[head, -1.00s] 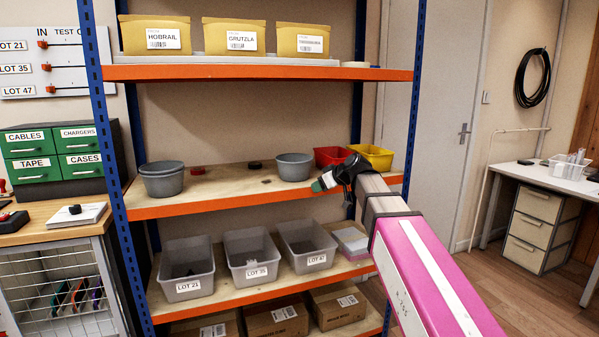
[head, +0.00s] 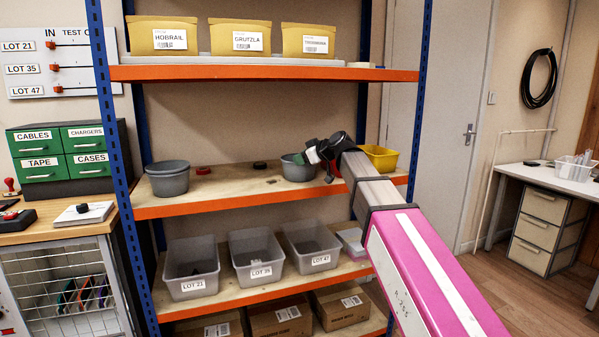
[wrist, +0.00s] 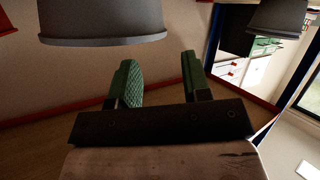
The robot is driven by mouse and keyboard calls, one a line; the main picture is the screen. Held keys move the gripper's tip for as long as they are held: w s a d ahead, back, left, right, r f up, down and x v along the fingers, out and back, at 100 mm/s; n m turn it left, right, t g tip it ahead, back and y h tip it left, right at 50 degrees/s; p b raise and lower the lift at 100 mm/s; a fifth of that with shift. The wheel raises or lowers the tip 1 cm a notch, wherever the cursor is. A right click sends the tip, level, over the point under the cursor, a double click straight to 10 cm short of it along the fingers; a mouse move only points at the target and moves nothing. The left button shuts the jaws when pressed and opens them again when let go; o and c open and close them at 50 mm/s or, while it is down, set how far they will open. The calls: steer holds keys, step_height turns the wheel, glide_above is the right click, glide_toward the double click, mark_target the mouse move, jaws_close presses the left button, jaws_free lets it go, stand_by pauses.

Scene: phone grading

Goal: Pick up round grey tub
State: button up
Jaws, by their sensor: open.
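A round grey tub (head: 297,172) stands on the middle shelf, right of centre, its right part hidden behind my gripper. Another round grey tub (head: 168,181), apparently two nested together, stands at the left end of that shelf. My gripper (head: 312,157) is at the right tub, overlapping its rim in the head view. In the wrist view my gripper (wrist: 158,72) has its green fingers apart with nothing between them. A grey tub (wrist: 100,22) shows upside down beyond the fingertips, cut by the top edge. Another grey shape (wrist: 277,16) shows at upper right.
A yellow bin (head: 380,157) stands right of my gripper. A red bin is mostly hidden behind it, its edge visible in the wrist view (wrist: 6,25). Small dark and red discs lie between the tubs. The orange-edged upper shelf (head: 265,74) runs above.

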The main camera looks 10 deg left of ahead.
mark_target(284, 162)
steer(key=shift+x, duration=2.95)
jaws_close()
